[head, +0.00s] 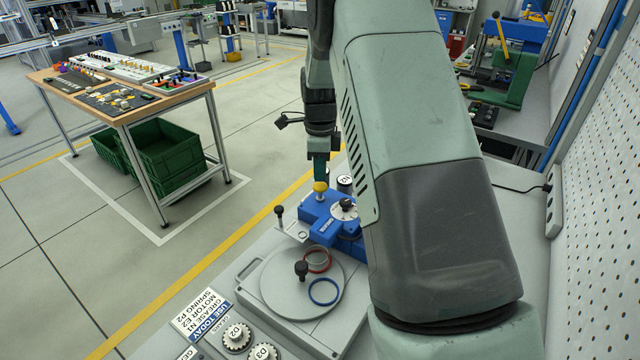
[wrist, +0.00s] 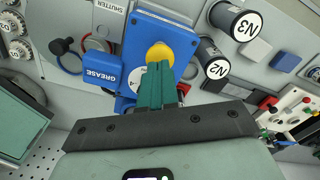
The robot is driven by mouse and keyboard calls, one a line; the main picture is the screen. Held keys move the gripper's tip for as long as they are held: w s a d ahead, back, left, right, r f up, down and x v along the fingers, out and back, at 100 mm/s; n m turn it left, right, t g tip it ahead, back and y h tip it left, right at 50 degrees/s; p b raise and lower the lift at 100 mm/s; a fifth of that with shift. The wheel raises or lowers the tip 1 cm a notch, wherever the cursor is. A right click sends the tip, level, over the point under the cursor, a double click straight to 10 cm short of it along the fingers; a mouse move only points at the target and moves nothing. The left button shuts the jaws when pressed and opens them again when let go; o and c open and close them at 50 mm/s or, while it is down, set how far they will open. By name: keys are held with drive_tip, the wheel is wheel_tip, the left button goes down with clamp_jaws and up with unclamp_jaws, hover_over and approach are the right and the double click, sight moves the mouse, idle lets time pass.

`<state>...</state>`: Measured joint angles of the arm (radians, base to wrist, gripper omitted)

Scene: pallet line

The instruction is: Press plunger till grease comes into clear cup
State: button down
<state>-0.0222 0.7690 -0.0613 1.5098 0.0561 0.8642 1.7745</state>
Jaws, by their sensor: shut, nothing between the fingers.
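The yellow plunger knob (head: 320,187) stands on top of the blue grease unit (head: 318,210). In the wrist view the knob (wrist: 159,54) shows just beyond my fingertips, on the blue block (wrist: 150,30). My gripper (head: 320,178) points straight down with its fingers together and empty. Its tips are at or just above the knob; I cannot tell whether they touch. In the wrist view the shut green fingers (wrist: 157,80) hide part of the knob and block. A small pale clear-looking piece (head: 293,231) is beside the blue unit; I cannot make out any grease in it.
A round grey plate (head: 275,287) holds a red ring (head: 317,260), a blue ring (head: 324,291) and a black-knobbed post (head: 301,270). Dark cylinders N2 (wrist: 213,66) and N3 (wrist: 240,22) stand close to the blue block. A pegboard wall (head: 595,190) is at the right.

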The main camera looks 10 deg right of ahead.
sight(320, 185)
drive_tip(key=shift+f, duration=0.15)
drive_tip(key=shift+f, duration=1.9)
drive_tip(key=shift+r, duration=3.55)
drive_tip(key=shift+f, duration=0.1)
drive_tip(key=shift+f, duration=2.15)
